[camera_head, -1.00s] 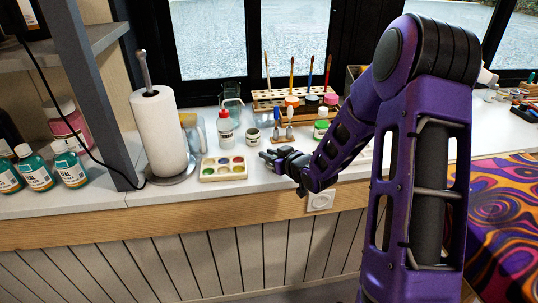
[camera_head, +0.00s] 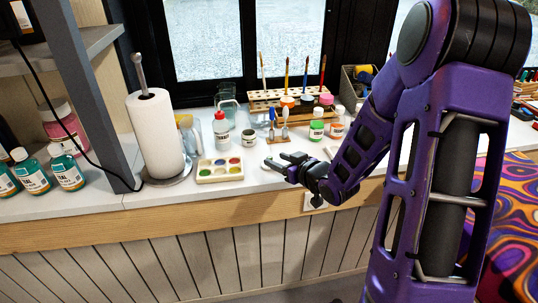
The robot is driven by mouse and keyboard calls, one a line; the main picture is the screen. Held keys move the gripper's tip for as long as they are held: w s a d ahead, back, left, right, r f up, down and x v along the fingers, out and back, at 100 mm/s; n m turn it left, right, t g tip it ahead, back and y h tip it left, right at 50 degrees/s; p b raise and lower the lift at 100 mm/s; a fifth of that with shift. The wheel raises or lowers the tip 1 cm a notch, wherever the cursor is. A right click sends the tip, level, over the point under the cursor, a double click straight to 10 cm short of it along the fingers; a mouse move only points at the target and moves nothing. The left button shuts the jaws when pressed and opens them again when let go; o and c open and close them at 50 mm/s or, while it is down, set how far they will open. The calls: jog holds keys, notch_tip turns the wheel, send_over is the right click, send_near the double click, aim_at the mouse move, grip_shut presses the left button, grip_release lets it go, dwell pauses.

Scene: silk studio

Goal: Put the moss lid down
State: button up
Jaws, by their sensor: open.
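My gripper (camera_head: 274,160) is at the front part of the white counter, right of the paint palette. Its fingers point left, are apart, and I see nothing held between them. A small jar (camera_head: 249,139) with a dark greenish top stands behind and left of the fingertips, apart from them. I cannot tell whether that top is the moss lid or the jar's open mouth. No loose lid can be made out on the counter. My arm hides part of the counter at the right.
A paint palette (camera_head: 220,169), a red-capped bottle (camera_head: 221,130) and a paper towel roll (camera_head: 156,135) stand to the left. The counter's wooden front edge (camera_head: 200,234) is close below.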

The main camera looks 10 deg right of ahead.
jog(key=v, duration=0.4)
jog(key=shift+s+d, duration=0.1)
jog(key=shift+s, duration=0.1)
